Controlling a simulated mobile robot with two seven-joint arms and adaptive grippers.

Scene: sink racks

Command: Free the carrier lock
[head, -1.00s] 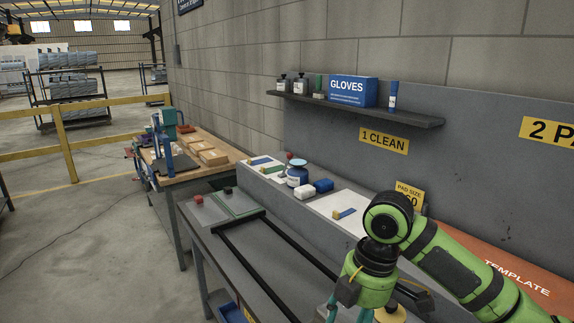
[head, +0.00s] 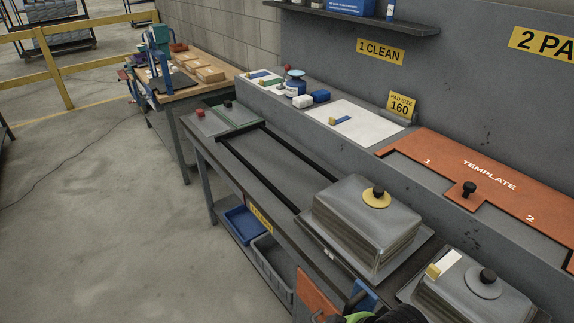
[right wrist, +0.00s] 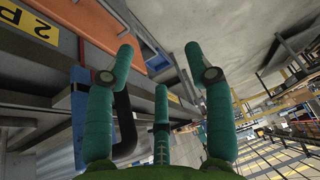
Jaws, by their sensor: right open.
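A grey metal block (head: 362,225) sits at the near end of the black rails (head: 275,175) on the bench. On its top is a yellow disc with a black knob (head: 376,195). A similar block (head: 465,300) at the bottom right carries a grey disc with a black knob (head: 488,277). I cannot tell which part is the carrier lock. My right gripper (right wrist: 160,62) has its teal fingers spread, with nothing between them. A dark bent bar (right wrist: 126,115) and a blue part (right wrist: 80,115) show behind its fingers. My left gripper is out of view.
An orange template plate (head: 490,185) lies on the raised ledge. Blue (head: 243,222) and grey (head: 272,262) bins stand on the lower shelf. A white pad with a small blue-yellow piece (head: 345,120) lies on the ledge.

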